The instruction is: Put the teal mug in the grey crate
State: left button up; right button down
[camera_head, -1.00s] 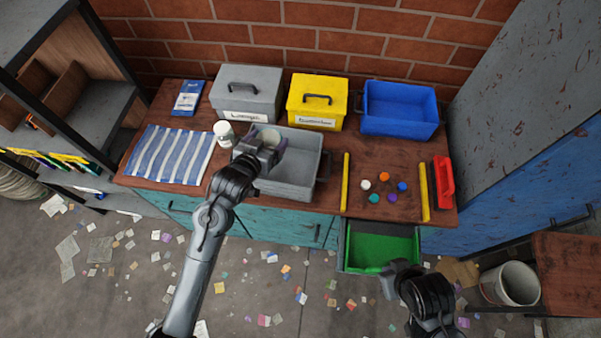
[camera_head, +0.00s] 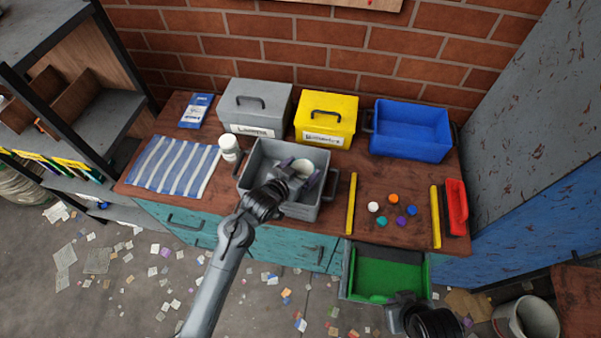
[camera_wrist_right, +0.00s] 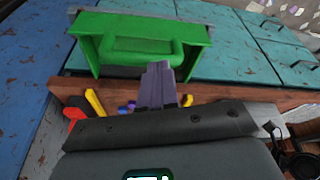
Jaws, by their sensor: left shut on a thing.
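My left gripper (camera_head: 292,175) is over the open grey crate (camera_head: 299,211) in the head view, its fingers within the outline of the crate's opening. It is shut on a mug (camera_head: 303,168), seen mostly from above as a pale round opening. No teal shows on it at this size, and the fingers hide part of its side. I cannot tell whether the mug touches the crate floor. My right gripper (camera_wrist_right: 159,86) is shut and empty in the right wrist view, near the open green drawer (camera_wrist_right: 145,47). In the head view the right arm is at the bottom right.
A white jar (camera_head: 229,149) stands left of the crate, beside a striped cloth (camera_head: 173,165). Grey (camera_head: 255,106) and yellow (camera_head: 326,119) lidded boxes and a blue bin (camera_head: 411,130) stand behind. Yellow bars (camera_head: 351,204) and several coloured caps (camera_head: 394,199) lie to the right.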

pick_arm(q)
jog(key=shift+f, duration=0.5)
jog(key=shift+f, duration=0.6)
jog(key=o, duration=1.1)
jog(key=shift+f, duration=0.15)
